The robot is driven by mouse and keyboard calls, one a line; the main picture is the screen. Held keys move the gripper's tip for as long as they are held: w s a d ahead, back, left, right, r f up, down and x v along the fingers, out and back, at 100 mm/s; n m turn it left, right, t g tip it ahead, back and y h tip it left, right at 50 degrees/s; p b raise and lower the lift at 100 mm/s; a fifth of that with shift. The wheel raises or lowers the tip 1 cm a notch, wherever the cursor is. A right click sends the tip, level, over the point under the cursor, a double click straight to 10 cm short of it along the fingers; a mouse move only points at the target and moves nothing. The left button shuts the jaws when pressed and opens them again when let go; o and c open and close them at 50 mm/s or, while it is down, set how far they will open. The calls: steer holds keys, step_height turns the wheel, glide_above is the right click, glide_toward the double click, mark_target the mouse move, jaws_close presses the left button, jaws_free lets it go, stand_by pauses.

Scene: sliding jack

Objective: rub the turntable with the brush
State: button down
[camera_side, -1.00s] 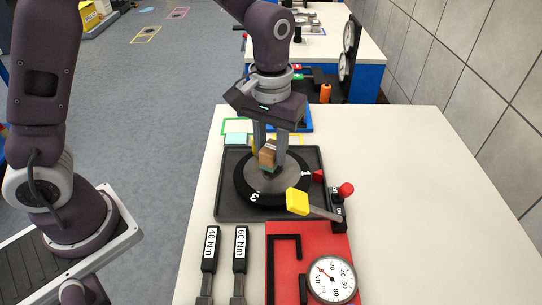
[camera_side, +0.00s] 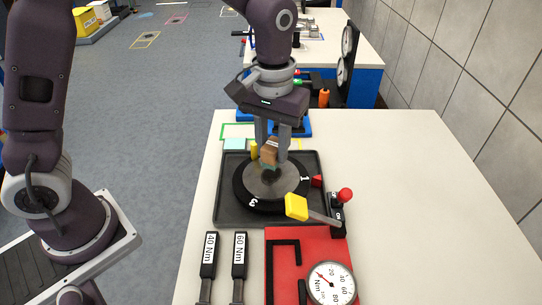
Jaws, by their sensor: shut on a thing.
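The turntable (camera_side: 270,190) is a grey disc with a black numbered rim. It sits in a dark tray (camera_side: 230,214) on the white table. My gripper (camera_side: 271,152) points down over the far half of the disc. It is shut on the brush (camera_side: 270,150), a brown wooden block. The brush's lower end is at the disc's surface, but I cannot tell for sure whether it touches. A dark patch shows on the disc just below the brush.
A yellow-tipped lever (camera_side: 297,207) and a red-knobbed switch (camera_side: 344,196) stand at the tray's right. Two torque wrenches (camera_side: 208,256) lie in front. A red board (camera_side: 285,285) carries a dial gauge (camera_side: 331,284). The table's right side is clear.

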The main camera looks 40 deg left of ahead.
glide_above(270, 188)
steer(key=shift+w+d+f, duration=0.1)
steer(key=shift+f, duration=1.6)
steer(key=shift+w+d+f, duration=0.1)
steer(key=shift+f, duration=1.55)
steer(key=shift+w+a+f, duration=0.2)
steer(key=shift+f, duration=0.2)
steer(key=shift+w+a+f, duration=0.15)
steer(key=shift+f, duration=0.2)
steer(key=shift+w+a, duration=2.1)
steer(key=shift+s+d, duration=2.3)
steer(key=shift+s, duration=0.3)
steer(key=shift+w+a, duration=0.1)
steer(key=shift+a, duration=0.15)
steer(key=shift+w+a, duration=2.25)
steer(key=shift+w, duration=0.05)
steer(key=shift+s+d, duration=2.45)
steer(key=shift+s, duration=0.05)
steer(key=shift+r, duration=4.2)
